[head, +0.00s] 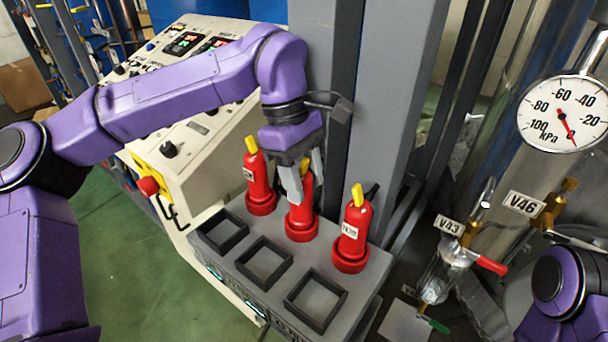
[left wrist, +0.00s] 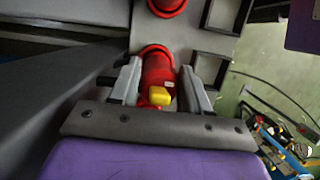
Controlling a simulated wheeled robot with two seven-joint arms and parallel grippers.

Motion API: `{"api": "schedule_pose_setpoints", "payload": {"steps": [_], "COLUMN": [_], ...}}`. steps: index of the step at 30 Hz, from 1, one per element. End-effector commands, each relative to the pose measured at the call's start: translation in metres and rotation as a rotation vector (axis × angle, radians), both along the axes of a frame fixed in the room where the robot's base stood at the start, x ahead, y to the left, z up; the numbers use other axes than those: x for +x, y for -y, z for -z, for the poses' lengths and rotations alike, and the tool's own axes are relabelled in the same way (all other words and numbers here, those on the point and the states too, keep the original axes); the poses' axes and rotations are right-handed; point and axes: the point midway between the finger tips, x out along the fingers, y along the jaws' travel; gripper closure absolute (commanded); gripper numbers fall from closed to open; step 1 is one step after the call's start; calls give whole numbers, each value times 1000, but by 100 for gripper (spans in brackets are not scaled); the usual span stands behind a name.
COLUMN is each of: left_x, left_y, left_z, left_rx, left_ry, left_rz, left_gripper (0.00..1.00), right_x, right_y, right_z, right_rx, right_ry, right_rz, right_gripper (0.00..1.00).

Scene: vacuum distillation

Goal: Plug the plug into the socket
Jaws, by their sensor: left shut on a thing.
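Three red plugs with yellow tops stand in a row on a grey box. The left plug (head: 258,180) and the right plug (head: 353,232) stand free. My left gripper (head: 304,186) is shut on the middle plug (head: 301,219), from above. In the left wrist view the fingers of my left gripper (left wrist: 162,88) lie on both sides of this red plug (left wrist: 157,70), with its yellow top toward the camera. The plug appears upright; whether its base touches the box is hard to tell. Square black-framed sockets (head: 264,262) lie in front of the plugs. My right gripper is not visible.
The grey box (head: 222,262) stands beside a cream control panel (head: 190,140) with a red button (head: 148,186). A grey column (head: 385,100) rises close behind the plugs. Pipes, valves and a pressure gauge (head: 563,113) are at the right. Green floor (head: 140,260) is open at the left.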

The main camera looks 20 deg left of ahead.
Motion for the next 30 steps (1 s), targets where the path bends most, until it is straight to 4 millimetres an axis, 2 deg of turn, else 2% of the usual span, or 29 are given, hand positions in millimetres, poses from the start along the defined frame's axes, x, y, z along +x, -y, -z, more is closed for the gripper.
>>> {"api": "schedule_pose_setpoints", "payload": {"steps": [3, 4, 6, 14, 17, 20, 27, 30], "left_x": [0, 0, 0, 0, 1, 3, 8, 10], "left_y": [0, 0, 0, 0, -2, -6, -20, -24], "left_z": [3, 3, 2, 3, -3, -20, -76, -91], "left_rx": [0, 0, 0, 0, 1, 1, 0, 1], "left_ry": [1, 1, 1, 0, 1, 4, 3, 3], "left_rz": [0, 0, 0, 0, -2, -3, -3, -3], "left_gripper": [100, 47, 24, 24, 24, 24, 24, 24], "right_x": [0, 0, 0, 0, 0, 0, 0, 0], "right_y": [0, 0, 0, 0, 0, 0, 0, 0], "right_z": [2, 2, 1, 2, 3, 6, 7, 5], "right_rx": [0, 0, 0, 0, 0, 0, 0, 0], "right_ry": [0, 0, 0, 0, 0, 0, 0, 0], "right_rz": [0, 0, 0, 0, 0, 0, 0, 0], "right_gripper": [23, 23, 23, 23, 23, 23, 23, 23]}}
